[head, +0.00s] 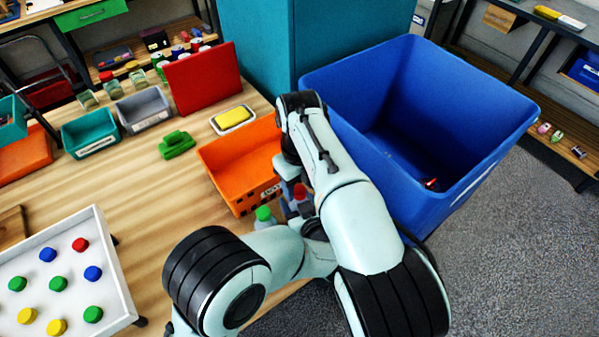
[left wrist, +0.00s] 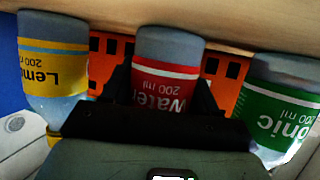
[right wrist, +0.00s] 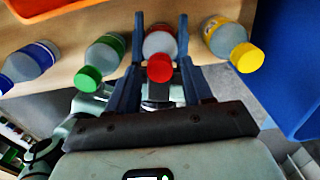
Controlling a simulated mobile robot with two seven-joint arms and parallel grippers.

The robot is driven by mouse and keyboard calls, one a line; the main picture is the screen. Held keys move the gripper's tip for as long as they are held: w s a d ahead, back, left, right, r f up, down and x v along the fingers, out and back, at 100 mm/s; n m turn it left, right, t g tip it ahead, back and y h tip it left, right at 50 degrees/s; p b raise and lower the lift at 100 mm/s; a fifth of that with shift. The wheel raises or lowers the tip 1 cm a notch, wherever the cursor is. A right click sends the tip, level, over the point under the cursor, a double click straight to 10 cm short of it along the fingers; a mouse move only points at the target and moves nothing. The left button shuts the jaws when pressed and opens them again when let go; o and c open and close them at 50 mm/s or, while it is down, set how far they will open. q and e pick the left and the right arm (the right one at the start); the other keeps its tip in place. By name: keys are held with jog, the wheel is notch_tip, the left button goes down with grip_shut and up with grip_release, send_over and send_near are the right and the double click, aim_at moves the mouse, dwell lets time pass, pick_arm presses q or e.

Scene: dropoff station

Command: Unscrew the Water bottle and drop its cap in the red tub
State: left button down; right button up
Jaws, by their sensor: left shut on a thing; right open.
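The Water bottle (left wrist: 168,68), with a red label, stands at the table edge. My left gripper (left wrist: 165,100) is shut around its body. In the right wrist view its red cap (right wrist: 159,68) is on the bottle, between the spread fingers of my right gripper (right wrist: 161,18), which is open. I cannot tell if the fingers touch it. In the head view the red cap (head: 299,190) shows beside my right gripper (head: 293,180); my left gripper is hidden there. A red upright shape (head: 203,78) stands at the table's back; I cannot tell if it is the red tub.
A green-capped bottle (right wrist: 105,52) and a yellow-capped bottle (right wrist: 226,38) flank the Water bottle closely; a blue-capped one (right wrist: 30,62) is farther left. An orange crate (head: 222,160) stands behind them. A large blue bin (head: 460,175) is right.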

jog(key=shift+f, duration=0.35)
grip_shut()
